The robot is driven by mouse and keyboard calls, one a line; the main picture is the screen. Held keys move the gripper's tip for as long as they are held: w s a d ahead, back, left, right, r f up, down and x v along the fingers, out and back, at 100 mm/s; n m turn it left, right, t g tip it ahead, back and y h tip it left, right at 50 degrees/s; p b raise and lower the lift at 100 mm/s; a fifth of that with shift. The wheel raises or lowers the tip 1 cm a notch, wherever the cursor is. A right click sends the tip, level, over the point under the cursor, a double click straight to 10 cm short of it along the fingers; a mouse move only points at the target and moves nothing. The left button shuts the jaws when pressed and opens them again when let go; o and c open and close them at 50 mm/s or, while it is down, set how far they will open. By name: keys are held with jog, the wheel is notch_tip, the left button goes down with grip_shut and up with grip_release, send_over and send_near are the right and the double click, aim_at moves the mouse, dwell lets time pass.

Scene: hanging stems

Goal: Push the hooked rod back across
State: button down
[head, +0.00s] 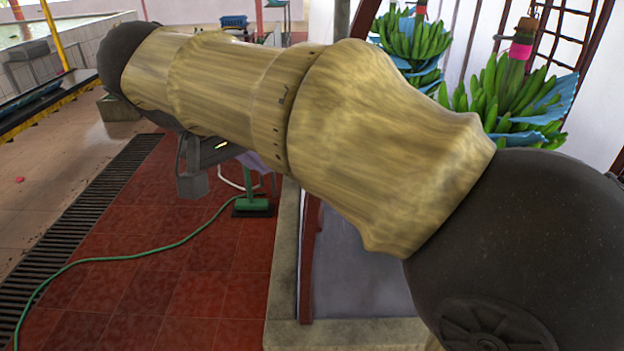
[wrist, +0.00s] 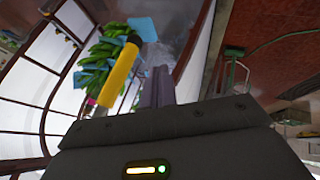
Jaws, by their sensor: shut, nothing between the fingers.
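A short yellow rod with a black end (wrist: 120,76) shows in the wrist view, slanting in front of a hanging banana stem, left of my fingers. I see no hook on it, and I cannot tell whether this is the hooked rod. No hooked rod is clear in the head view, where my arm covers much of the middle. My gripper (wrist: 157,88) is shut and empty, its grey-purple fingers together and apart from the yellow rod. In the head view my gripper (head: 262,162) shows partly below my forearm.
Green banana stems (head: 415,42) with blue sheets hang at the right. A concrete kerb (head: 283,265) borders a grey bay. A green broom (head: 253,203), a green hose (head: 120,256) and a drain grate (head: 75,215) lie left of it. Red tiled floor is open there.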

jog(key=w+d+f+p, duration=0.3)
jog(key=w+d+f, duration=0.1)
jog(key=d+f, duration=0.3)
jog(key=shift+w+d+f, duration=0.3)
jog(key=shift+w+d, duration=0.05)
jog(key=shift+w, duration=0.05)
jog(key=shift+d, duration=0.1)
